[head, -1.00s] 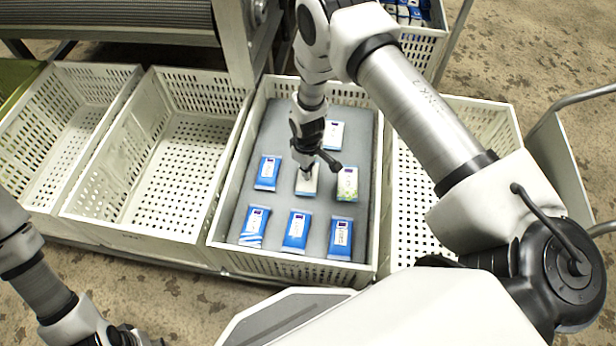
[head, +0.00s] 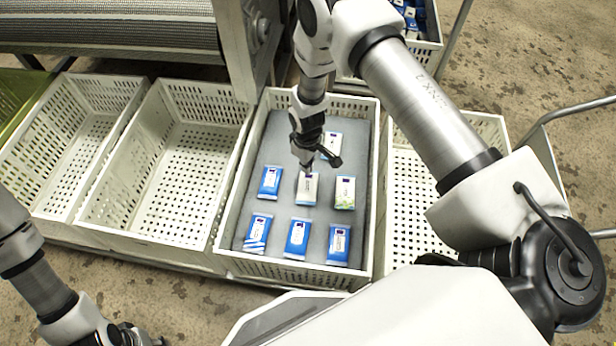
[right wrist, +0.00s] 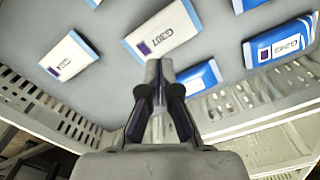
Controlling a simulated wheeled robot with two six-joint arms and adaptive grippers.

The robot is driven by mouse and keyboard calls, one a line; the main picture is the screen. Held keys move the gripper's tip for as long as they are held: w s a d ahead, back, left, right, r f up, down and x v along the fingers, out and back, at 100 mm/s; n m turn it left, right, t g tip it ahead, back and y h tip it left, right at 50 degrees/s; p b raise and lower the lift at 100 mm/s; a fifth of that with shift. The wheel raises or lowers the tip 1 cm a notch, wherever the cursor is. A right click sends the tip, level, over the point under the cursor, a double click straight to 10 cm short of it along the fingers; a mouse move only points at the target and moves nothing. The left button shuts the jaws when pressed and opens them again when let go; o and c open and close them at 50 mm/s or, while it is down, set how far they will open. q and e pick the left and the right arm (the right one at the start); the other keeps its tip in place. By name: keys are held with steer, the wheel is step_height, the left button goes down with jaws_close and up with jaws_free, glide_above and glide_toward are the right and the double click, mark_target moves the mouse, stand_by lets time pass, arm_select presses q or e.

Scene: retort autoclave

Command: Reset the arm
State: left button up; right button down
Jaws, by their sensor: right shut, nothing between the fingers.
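My right gripper (head: 305,167) is shut and empty. It points down over the grey-lined crate (head: 226,235), just above the white middle packet (head: 308,190). In the right wrist view the shut fingertips (right wrist: 158,66) show beside this packet (right wrist: 162,28), marked G307, and nothing is between them. My left gripper (head: 128,337) is partly in view at the bottom left edge; its fingers are too cut off to read.
Around the middle packet lie a blue packet (head: 270,182), a green-and-white packet (head: 345,193) and several others. Empty white crates stand left (head: 150,237) and right (head: 395,215). A roller conveyor (head: 110,38) and its metal frame stand behind.

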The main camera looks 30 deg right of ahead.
steer(key=s, duration=0.5)
steer(key=s+f+g, duration=0.1)
steer(key=s, duration=0.5)
steer(key=s+f+m+g, duration=0.1)
steer(key=s, duration=0.5)
steer(key=shift+a+f, duration=0.1)
steer(key=shift+f, duration=0.15)
steer(key=s+r+m, duration=0.3)
steer(key=s+r, duration=0.1)
steer(key=s, duration=0.7)
step_height(320, 180, up, 27)
steer(key=w+m+t+p, duration=0.1)
steer(key=t+p, duration=0.1)
steer(key=p, duration=2.5)
steer(key=shift+w, duration=0.35)
